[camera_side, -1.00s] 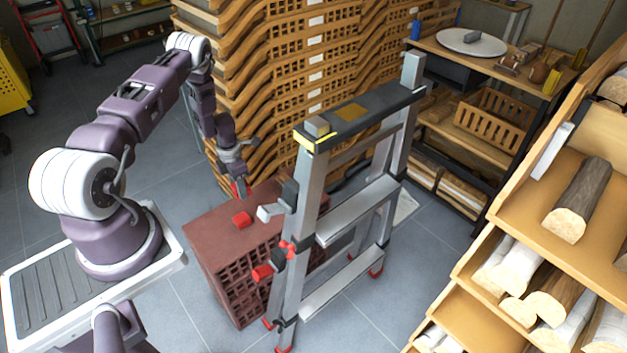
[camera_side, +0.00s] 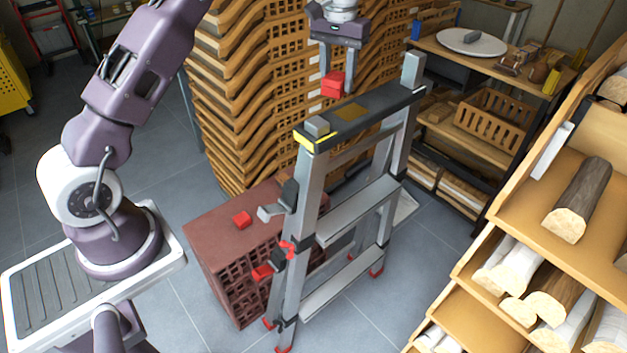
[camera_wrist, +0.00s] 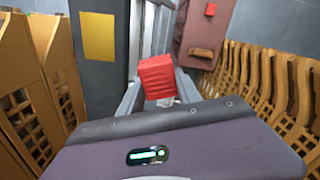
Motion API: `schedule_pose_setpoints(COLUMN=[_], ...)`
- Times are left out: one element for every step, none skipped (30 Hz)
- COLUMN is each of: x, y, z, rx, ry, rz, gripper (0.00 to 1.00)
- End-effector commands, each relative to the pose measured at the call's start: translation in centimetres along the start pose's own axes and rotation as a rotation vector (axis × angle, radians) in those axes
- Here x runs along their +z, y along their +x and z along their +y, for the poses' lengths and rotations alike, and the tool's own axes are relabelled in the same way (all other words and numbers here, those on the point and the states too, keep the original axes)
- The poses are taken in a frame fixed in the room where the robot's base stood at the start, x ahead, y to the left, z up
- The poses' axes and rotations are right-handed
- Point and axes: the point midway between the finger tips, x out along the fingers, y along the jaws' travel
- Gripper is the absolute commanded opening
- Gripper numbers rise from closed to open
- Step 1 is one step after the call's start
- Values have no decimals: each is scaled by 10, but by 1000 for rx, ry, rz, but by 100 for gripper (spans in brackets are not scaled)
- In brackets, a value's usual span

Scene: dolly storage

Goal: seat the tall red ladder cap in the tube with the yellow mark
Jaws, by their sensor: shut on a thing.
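A red block-shaped cap (camera_side: 333,84) is between the fingers of my gripper (camera_side: 336,80), which is shut on it. The gripper hangs above the far part of the ladder's dark top, and the cap is clear of the ladder (camera_side: 368,105). The cap also shows in the wrist view (camera_wrist: 157,77), between the grey fingers (camera_wrist: 158,92). The yellow mark (camera_side: 316,143) runs around the near left end of the ladder's top. A grey block (camera_side: 317,126) stands at that corner. The tube's opening cannot be made out.
A red-brown crate (camera_side: 215,247) stands left of the ladder, with a smaller red cap (camera_side: 242,219) on top and a pale grey piece (camera_side: 267,212) by its ladder-side edge. A grey post (camera_side: 413,68) rises at the ladder's far end. Tall stacked wooden racks (camera_side: 265,90) stand close behind.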

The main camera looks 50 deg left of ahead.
Motion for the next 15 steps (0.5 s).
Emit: schedule_pose_setpoints(x=[11, 18, 27, 34, 39, 45, 49, 52, 56, 59, 62, 67, 72, 77, 86], y=[-17, -25, -32, -35, -39, -42, -45, -47, -49, -52, -53, -57, -60, -63, -68], z=[10, 16, 23, 28, 32, 36, 38, 40, 42, 42, 43, 43, 44, 44, 45], rx=[1, 0, 0, -1, -2, -3, -2, -2, -2, -1, -1, 1, 2, 3, 5], ry=[97, 152, 213, 249, 282, 316, 339, 359, 391, 423, 463, 534, 598, 675, 791], rz=[3, 3, 1, -1, 0, -1, -1, -2, -2, -1, -1, 0, 0, 2, 2], gripper=[0, 0, 0, 0, 0, 0, 0, 0, 0, 0, 0, 0, 0, 0, 0])
